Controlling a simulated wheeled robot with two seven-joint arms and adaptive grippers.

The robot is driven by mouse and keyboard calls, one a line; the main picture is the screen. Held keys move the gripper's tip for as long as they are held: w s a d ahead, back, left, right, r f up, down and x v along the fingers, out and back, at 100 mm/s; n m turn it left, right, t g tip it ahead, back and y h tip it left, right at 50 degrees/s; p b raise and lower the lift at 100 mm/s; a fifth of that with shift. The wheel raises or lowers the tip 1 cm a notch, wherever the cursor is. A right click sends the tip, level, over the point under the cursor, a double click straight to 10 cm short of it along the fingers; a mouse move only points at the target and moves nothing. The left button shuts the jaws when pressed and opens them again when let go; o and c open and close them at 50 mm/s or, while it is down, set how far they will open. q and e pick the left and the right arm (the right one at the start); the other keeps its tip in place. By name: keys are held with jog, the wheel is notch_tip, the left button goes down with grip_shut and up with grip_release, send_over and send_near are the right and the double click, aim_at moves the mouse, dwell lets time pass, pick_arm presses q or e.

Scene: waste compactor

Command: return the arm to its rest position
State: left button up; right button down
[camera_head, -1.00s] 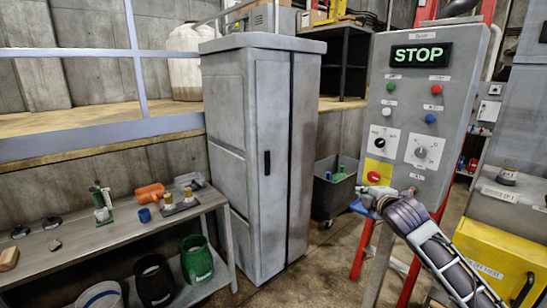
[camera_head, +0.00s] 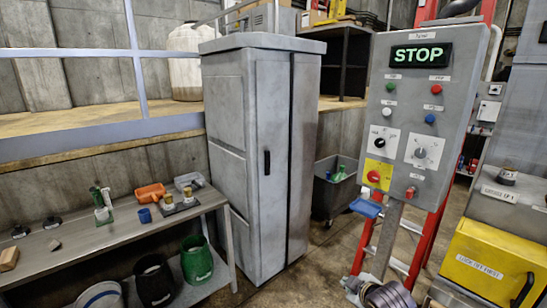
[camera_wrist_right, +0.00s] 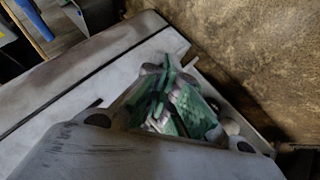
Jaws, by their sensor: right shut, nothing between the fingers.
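My right arm (camera_head: 388,294) shows only in part at the bottom edge of the head view, below the control panel (camera_head: 400,165) and apart from it. In the right wrist view my right gripper (camera_wrist_right: 180,105) shows close up, with green finger pads together and nothing between them. My left gripper is in neither view. The panel stands upright with a lit green STOP display (camera_head: 420,54), coloured buttons and two dials. A red emergency button (camera_head: 374,176) sits on a yellow plate at its lower left.
A tall grey cabinet (camera_head: 262,160) stands left of the panel. A metal workbench (camera_head: 120,238) with small items is at the left, with buckets below. A dark bin (camera_head: 334,192) is behind. A yellow box (camera_head: 490,262) is at the right. Open floor lies between cabinet and panel.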

jog(key=shift+s+f+m+g, duration=1.45)
jog(key=shift+s+f+m, duration=0.9)
jog(key=shift+s, duration=3.4)
jog(key=shift+s+f+m+g, duration=1.65)
jog(key=shift+s+f, duration=1.2)
jog(key=shift+s, duration=2.85)
notch_tip(320, 180, down, 32)
jog(key=s+d, duration=0.1)
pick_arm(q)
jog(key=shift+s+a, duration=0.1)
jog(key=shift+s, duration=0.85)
pick_arm(e)
jog(key=s+d+f+g, duration=0.1)
jog(key=s+d+f, duration=0.2)
jog(key=s+f, duration=0.7)
jog(key=s+d+f+h, duration=0.1)
jog(key=s+d+f, duration=0.3)
jog(key=s+f, duration=0.6)
jog(key=shift+s+f+g, duration=0.35)
jog(key=shift+s+g, duration=0.05)
jog(key=shift+s, duration=0.65)
